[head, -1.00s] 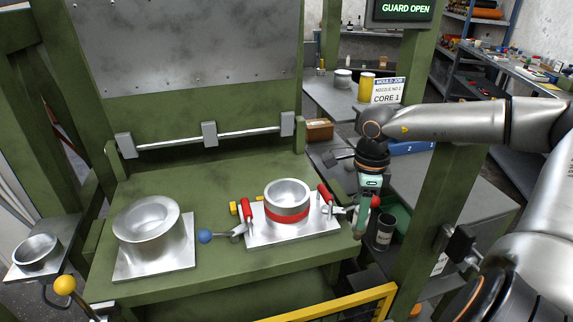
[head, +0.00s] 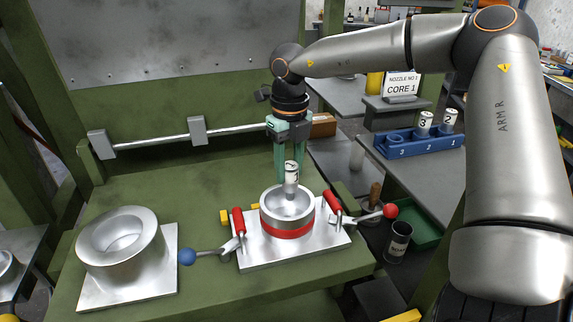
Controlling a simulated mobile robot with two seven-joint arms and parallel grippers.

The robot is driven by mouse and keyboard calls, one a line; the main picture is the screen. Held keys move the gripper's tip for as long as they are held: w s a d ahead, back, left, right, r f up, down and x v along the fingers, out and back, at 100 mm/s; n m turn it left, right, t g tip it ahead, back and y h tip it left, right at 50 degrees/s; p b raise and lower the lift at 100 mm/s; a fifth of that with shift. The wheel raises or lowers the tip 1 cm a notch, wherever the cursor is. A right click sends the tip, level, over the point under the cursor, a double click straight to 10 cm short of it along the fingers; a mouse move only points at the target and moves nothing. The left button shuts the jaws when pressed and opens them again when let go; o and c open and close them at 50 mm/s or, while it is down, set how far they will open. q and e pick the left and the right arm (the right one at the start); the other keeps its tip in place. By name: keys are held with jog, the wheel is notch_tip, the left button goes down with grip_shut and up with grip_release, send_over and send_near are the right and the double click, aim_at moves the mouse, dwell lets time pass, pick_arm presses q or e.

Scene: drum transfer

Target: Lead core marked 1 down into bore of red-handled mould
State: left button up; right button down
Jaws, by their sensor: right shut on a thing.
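The red-handled mould (head: 287,228) is a silver ring with a red band on a bright plate, with red handles (head: 239,221) at its sides. The silver cylindrical core (head: 291,182) stands about upright over the mould, its lower end appearing within the rim of the bore. Its dark top marking is too small to read surely. My right gripper (head: 292,163) comes down from above, its teal fingers shut on the core's upper part. How far the core's lower end sits below the rim is hard to tell. My left gripper is not in view.
A wider silver mould (head: 122,240) stands at left on the green press table (head: 210,290). A blue ball lever (head: 187,257) and a red ball lever (head: 390,211) flank the red-handled mould. A blue rack (head: 420,142) at right holds cores 2 and 3. A bar crosses behind.

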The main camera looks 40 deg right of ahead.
aim_at(287, 188)
jog(key=shift+w+a+f, duration=0.2)
jog(key=shift+s+f+b, duration=0.1)
jog(key=shift+f+b, duration=0.45)
notch_tip(287, 188, down, 3)
jog(key=shift+r+b, duration=0.15)
jog(key=shift+b, duration=0.7)
jog(key=shift+f+b, duration=0.35)
jog(key=shift+f, duration=0.45)
jog(key=shift+w, duration=0.2)
